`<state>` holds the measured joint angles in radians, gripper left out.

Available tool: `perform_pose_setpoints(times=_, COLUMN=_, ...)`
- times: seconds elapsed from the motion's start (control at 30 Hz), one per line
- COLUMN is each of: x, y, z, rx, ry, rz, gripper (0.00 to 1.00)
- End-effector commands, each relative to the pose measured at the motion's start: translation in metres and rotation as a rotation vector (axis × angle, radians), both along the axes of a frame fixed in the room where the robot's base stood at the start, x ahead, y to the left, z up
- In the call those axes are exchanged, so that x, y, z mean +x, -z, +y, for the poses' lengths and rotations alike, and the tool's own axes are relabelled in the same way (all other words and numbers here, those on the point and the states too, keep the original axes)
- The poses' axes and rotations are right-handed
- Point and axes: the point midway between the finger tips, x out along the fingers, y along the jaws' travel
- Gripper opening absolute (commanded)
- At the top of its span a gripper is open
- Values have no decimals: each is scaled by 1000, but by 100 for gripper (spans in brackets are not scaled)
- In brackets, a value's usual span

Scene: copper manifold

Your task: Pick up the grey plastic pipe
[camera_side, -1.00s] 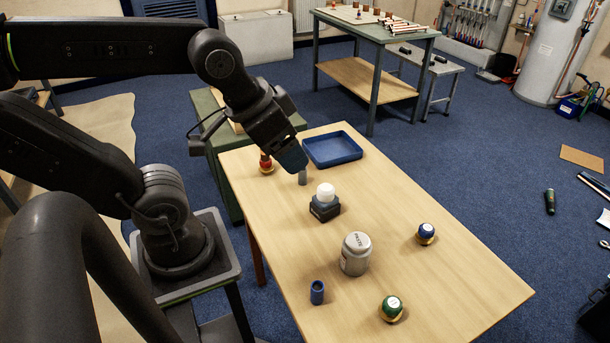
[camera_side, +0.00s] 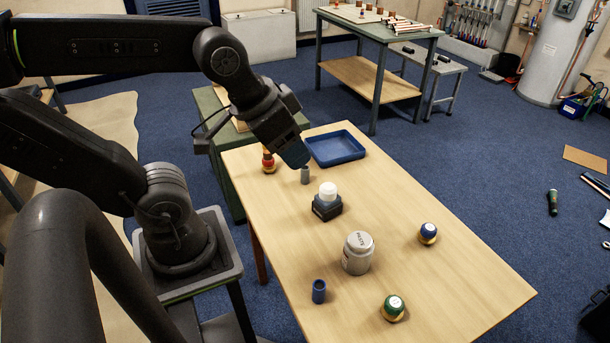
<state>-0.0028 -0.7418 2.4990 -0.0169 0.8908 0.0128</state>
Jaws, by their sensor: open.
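The grey plastic pipe (camera_side: 305,175) is a short grey cylinder standing upright on the wooden table (camera_side: 420,285), near its far left part. My gripper (camera_side: 297,160) is just above the pipe and tilted down toward it. The gripper is open. From this side its fingers look like one dark blue-grey block, and the gap between them is hidden. I cannot tell whether the fingers overlap the top of the pipe.
A blue tray (camera_side: 335,160) lies behind the pipe, and a red-and-brass piece (camera_side: 268,160) stands to its left. A dark bottle with white cap (camera_side: 327,203), grey jar (camera_side: 358,254), blue cylinder (camera_side: 319,291), green-topped (camera_side: 393,307) and blue-topped (camera_side: 428,233) pieces stand nearer.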

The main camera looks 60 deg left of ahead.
Motion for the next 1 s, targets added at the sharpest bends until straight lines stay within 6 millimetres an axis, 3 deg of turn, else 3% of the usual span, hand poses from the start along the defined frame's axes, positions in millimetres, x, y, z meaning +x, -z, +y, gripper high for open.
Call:
perform_pose_setpoints(times=0.17, x=37, y=-2, z=-14, rx=-131, ry=23, rz=-29, gripper=58)
perform_pose_setpoints(times=0.33, x=108, y=-3, z=-6, rx=-295, ry=-42, rz=-132, gripper=58)
perform_pose_setpoints(times=0.47, x=159, y=10, z=30, rx=-346, ry=-182, rz=-212, gripper=58)
perform_pose_setpoints(times=0.6, x=196, y=44, z=92, rx=-320, ry=-398, rz=-247, gripper=58)
perform_pose_setpoints(times=0.7, x=203, y=81, z=143, rx=-258, ry=-573, rz=-220, gripper=58)
perform_pose_setpoints(times=0.8, x=193, y=123, z=189, rx=-183, ry=-736, rz=-144, gripper=58)
perform_pose_setpoints(times=0.9, x=173, y=158, z=221, rx=-115, ry=-865, rz=-50, gripper=58)
perform_pose_setpoints(times=1.0, x=153, y=183, z=238, rx=-69, ry=-947, rz=33, gripper=58)
